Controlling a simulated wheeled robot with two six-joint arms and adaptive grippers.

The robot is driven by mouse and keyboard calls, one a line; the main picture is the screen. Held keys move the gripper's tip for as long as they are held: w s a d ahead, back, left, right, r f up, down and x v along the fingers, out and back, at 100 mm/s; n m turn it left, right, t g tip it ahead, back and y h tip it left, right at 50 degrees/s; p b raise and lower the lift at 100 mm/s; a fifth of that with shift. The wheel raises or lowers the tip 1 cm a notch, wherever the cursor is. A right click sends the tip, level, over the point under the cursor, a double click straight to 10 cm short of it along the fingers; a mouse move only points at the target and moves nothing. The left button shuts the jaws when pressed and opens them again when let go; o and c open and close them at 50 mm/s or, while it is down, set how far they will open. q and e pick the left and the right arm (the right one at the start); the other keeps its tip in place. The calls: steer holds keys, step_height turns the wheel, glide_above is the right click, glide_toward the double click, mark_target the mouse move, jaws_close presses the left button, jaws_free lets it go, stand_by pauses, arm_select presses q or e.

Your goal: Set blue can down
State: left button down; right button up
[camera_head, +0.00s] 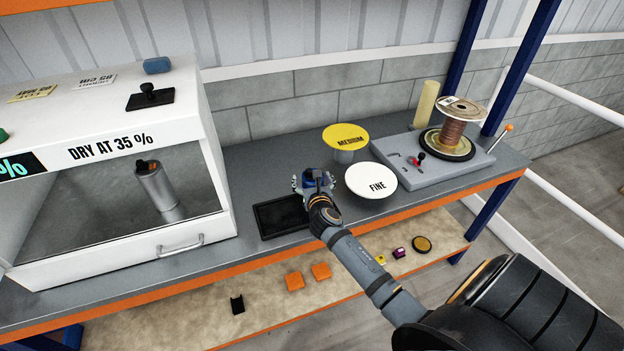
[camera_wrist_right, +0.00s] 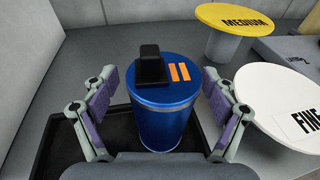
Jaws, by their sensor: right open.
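The blue can (camera_wrist_right: 163,122) stands upright in the right wrist view, with a black knob and two orange stripes on its lid. It stands at the black tray (camera_head: 280,217); the tray also shows around the can's base in the wrist view (camera_wrist_right: 65,130). My right gripper (camera_head: 314,184) is open, with one finger on each side of the can and visible gaps between. In the head view the gripper mostly hides the can; a bit of blue (camera_head: 308,179) shows. My left gripper is not in view.
A white FINE disc (camera_head: 371,181) and a yellow MEDIUM disc (camera_head: 345,137) stand close by on the right. A white drying cabinet (camera_head: 130,150) with a grey can (camera_head: 158,187) inside stands left. A copper spool (camera_head: 453,130) sits on a grey base (camera_head: 410,168).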

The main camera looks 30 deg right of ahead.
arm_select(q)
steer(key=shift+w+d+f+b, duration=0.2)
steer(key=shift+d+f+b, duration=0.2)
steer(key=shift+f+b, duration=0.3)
arm_select(e)
steer(key=v, duration=1.2)
